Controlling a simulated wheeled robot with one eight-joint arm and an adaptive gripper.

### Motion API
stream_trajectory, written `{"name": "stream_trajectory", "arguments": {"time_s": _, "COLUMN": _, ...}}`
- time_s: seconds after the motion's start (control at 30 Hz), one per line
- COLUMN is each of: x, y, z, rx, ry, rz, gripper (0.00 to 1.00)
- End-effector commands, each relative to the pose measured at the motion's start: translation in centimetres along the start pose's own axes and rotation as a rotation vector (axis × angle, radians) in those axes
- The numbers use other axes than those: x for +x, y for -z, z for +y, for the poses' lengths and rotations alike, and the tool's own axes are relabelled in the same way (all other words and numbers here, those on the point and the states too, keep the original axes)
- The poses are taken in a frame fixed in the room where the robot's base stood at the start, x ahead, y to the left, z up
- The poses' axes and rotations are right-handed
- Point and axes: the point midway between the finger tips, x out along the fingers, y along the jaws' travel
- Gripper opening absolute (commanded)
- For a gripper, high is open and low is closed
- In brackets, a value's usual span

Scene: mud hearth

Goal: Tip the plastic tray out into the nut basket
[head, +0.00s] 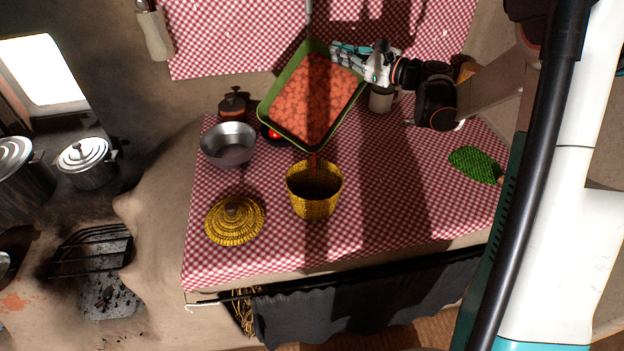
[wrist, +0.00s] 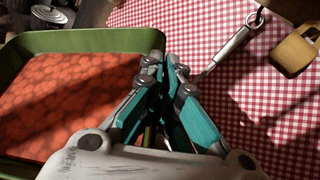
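The green plastic tray (head: 285,88), with a reddish-orange, pebbly-looking filling, is held above the checked cloth, tilted with its lower end towards the basket. My gripper (head: 340,52) is at its upper right edge. In the wrist view my gripper (wrist: 165,75) has its fingers closed together on the rim of the tray (wrist: 90,40); the exact contact is partly hidden by the fingers. The nut basket (head: 314,200) is yellow, woven, upright and uncovered, just below the tray's lower corner. A narrow brownish streak shows between them; I cannot tell whether it is falling contents. The basket's inside is dark.
A woven lid (head: 235,225) lies left of the basket. A metal bowl (head: 228,145) and a dark pot (head: 233,103) stand behind it. A green leaf-shaped mat (head: 474,165) lies at the right. The cloth right of the basket is clear. Lidded pots (head: 88,172) stand far left.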

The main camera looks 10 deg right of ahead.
Motion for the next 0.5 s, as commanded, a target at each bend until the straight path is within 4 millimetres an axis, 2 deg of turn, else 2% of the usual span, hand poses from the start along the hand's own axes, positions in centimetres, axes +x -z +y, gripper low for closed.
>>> {"name": "stream_trajectory", "arguments": {"time_s": 0.2, "x": 0.79, "y": 0.56, "z": -0.11, "rx": 0.047, "ry": -0.012, "rz": 0.026, "gripper": 0.00}}
{"name": "stream_trajectory", "arguments": {"time_s": 0.5, "x": 0.61, "y": 0.45, "z": -0.11, "rx": 0.038, "ry": -0.006, "rz": 0.020, "gripper": 0.00}}
